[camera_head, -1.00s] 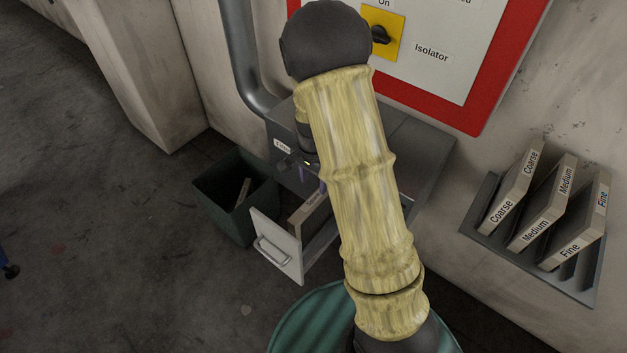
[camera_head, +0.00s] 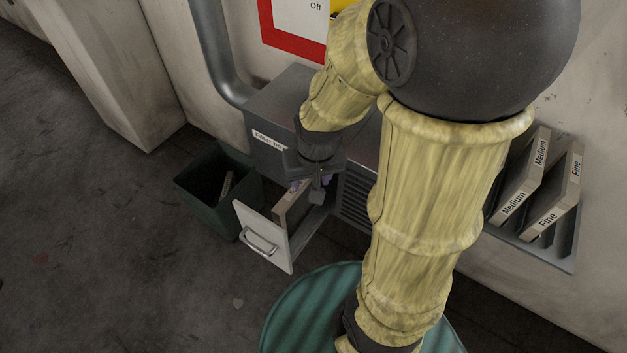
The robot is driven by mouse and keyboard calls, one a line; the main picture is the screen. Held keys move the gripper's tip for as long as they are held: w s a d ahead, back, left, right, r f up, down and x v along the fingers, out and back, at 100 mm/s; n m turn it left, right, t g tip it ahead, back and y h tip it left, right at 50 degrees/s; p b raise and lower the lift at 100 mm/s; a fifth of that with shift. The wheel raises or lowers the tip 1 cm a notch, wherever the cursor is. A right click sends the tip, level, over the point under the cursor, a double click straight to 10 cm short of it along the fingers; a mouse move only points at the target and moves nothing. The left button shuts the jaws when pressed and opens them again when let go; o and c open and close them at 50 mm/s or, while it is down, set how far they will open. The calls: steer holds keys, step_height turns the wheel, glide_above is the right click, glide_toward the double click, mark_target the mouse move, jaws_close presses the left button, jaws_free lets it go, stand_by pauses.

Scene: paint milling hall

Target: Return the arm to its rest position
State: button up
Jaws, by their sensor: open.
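My gripper (camera_head: 310,186) is at the end of my yellow-sleeved arm, above the open drawer (camera_head: 263,238) of the grey metal cabinet (camera_head: 282,98). Its fingers are small and partly hidden by the wrist, and they look empty. My arm bends at a large dark elbow joint at the upper right. A tan-framed filter panel (camera_head: 293,208) stands in the drawer, just below and left of my gripper. I cannot tell whether the fingers touch it.
A green bin (camera_head: 205,201) with a piece inside stands left of the drawer. A wall rack (camera_head: 540,250) holds panels labelled Medium (camera_head: 527,178) and Fine (camera_head: 560,195) at right. A red-bordered sign (camera_head: 290,42) hangs above the cabinet. Floor at left is clear.

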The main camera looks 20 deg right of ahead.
steer(key=shift+s+r+n, duration=0.3)
steer(key=shift+s+n, duration=0.3)
steer(key=shift+s, duration=0.2)
stand_by(0.6)
